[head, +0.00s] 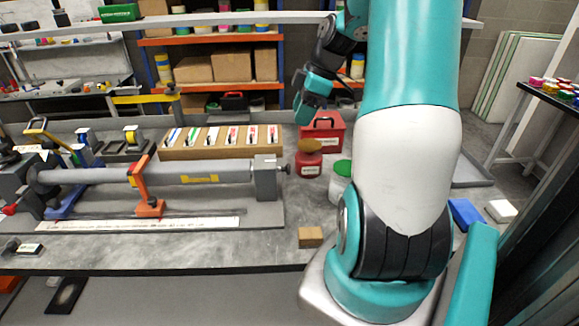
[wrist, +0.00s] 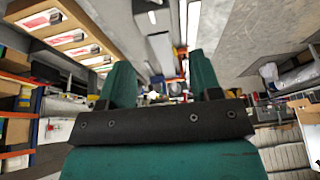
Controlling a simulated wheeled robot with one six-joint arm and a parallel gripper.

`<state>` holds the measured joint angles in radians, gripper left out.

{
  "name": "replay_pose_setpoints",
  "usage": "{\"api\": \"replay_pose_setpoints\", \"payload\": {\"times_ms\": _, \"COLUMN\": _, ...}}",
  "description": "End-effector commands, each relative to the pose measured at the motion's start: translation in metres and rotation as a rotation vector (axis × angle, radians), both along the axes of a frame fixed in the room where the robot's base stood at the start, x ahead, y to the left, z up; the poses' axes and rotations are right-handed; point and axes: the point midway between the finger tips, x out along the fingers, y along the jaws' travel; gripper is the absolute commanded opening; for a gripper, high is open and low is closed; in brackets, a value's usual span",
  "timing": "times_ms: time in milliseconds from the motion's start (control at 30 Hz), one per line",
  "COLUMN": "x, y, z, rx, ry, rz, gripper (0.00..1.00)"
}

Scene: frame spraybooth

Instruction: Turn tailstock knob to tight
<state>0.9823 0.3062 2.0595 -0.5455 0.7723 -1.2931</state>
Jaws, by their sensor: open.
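The grey tailstock block (head: 266,180) stands at the right end of a long grey horizontal cylinder on the bench in the head view. A small dark knob (head: 287,169) sticks out of its right side; its setting is too small to read. My gripper (head: 302,108) hangs above and behind the tailstock, slightly right of it and apart from it. In the wrist view its two teal fingers (wrist: 160,80) stand apart with nothing between them. I cannot make out the knob in the wrist view.
A red jar (head: 309,165), a white tub with a green lid (head: 341,185) and a red box (head: 322,135) stand right of the tailstock. A wooden rack (head: 220,152) runs behind the cylinder. A wooden block (head: 311,237) lies near the front edge.

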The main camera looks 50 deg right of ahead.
Motion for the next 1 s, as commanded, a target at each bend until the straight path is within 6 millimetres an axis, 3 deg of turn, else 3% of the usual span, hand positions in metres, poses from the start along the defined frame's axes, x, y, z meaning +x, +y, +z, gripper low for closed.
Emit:
{"api": "replay_pose_setpoints", "payload": {"times_ms": 33, "x": -0.008, "y": -0.017, "z": -0.005, "rx": -0.005, "ry": -0.008, "rz": -0.007, "gripper": 0.58}}
{"api": "replay_pose_setpoints", "payload": {"times_ms": 100, "x": -0.015, "y": -0.029, "z": -0.008, "rx": -0.012, "ry": -0.017, "rz": -0.002, "gripper": 0.58}}
{"api": "replay_pose_setpoints", "payload": {"times_ms": 200, "x": -0.018, "y": -0.035, "z": -0.013, "rx": -0.015, "ry": -0.022, "rz": 0.003, "gripper": 0.58}}
{"api": "replay_pose_setpoints", "payload": {"times_ms": 367, "x": -0.011, "y": -0.028, "z": -0.033, "rx": -0.013, "ry": -0.021, "rz": 0.007, "gripper": 0.58}}
{"api": "replay_pose_setpoints", "payload": {"times_ms": 800, "x": 0.018, "y": -0.003, "z": -0.125, "rx": -0.013, "ry": -0.019, "rz": 0.007, "gripper": 0.58}}
{"api": "replay_pose_setpoints", "payload": {"times_ms": 1000, "x": 0.027, "y": 0.005, "z": -0.155, "rx": -0.015, "ry": -0.021, "rz": 0.007, "gripper": 0.58}}
